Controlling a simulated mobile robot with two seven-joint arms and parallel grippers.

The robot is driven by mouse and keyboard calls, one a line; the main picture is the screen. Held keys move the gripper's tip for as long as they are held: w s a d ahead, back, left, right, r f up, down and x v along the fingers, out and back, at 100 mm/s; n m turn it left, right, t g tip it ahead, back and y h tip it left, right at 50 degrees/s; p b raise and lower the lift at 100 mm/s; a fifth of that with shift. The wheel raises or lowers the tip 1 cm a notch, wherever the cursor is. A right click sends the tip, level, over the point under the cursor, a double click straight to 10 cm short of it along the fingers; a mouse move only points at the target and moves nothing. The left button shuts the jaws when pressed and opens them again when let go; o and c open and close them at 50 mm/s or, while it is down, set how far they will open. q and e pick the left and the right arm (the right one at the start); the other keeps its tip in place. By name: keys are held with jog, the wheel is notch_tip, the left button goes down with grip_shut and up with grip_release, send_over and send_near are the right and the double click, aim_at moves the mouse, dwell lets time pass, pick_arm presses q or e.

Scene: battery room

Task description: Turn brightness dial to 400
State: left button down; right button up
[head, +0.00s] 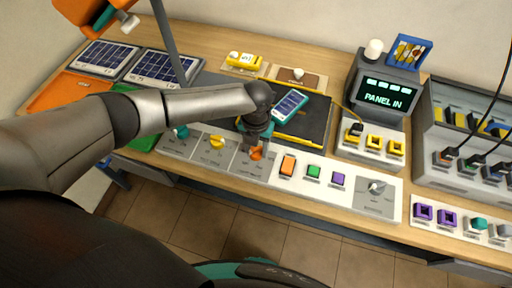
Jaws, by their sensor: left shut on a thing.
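A row of dials sits on the pale control strip along the front of the bench: a teal dial (180,131), a yellow dial (216,142), an orange dial (257,154) and, further right, a light grey dial (376,187). The labels and scales are too small to read, so I cannot tell which is the brightness dial or its value. My left arm reaches in from the left, and my left gripper (256,145) points down, shut on the orange dial. The gripper hides part of that dial. My right gripper is not in view.
A blue-screened handheld device (290,105) lies on a black mat behind. A display reading "PANEL IN" (384,97) stands at back right. Solar panels (160,68) lie at left.

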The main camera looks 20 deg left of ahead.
aim_at(256, 149)
pick_arm(q)
jog(key=m+b, duration=0.1)
jog(key=m, duration=0.3)
jog(key=shift+m, duration=0.3)
jog(key=shift+m+b, duration=0.95)
jog(key=shift+m, duration=1.05)
jog(key=shift+c, duration=1.5)
grip_release()
notch_tip(256, 149, up, 15)
jog(key=shift+p, duration=0.45)
